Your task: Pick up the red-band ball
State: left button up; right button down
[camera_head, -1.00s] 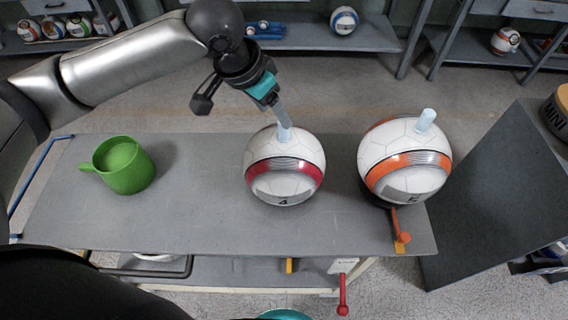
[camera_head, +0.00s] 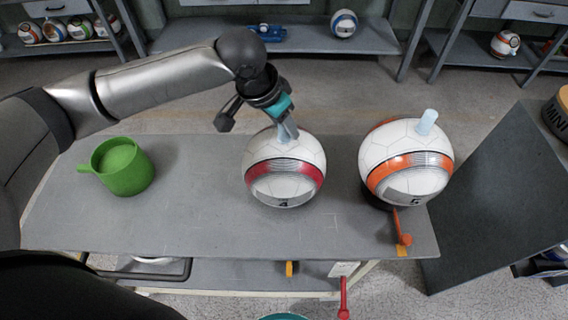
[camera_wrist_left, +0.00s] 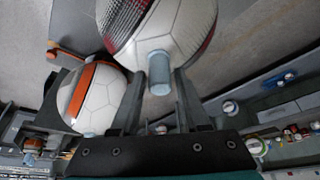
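The red-band ball (camera_head: 284,187) is white with a red band and a dark number; it sits on the grey bench (camera_head: 200,215). A pale blue peg stands on its top, mostly behind my fingers in the head view. My left gripper (camera_head: 288,132) is at the top of this ball. In the left wrist view the peg (camera_wrist_left: 159,68) lies between the two open fingers, with a small gap on each side. The ball (camera_wrist_left: 185,30) is cut off by the top edge there. My right gripper is not in view.
An orange-band ball (camera_head: 405,145) with its own peg sits to the right on the bench. A green mug (camera_head: 123,168) stands at the left. A dark slanted panel (camera_head: 500,200) is beyond the bench's right end. Shelves line the back.

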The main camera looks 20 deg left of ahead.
pick_arm(q)
grip_shut()
jog(key=shift+r, duration=0.1)
dwell(0.9)
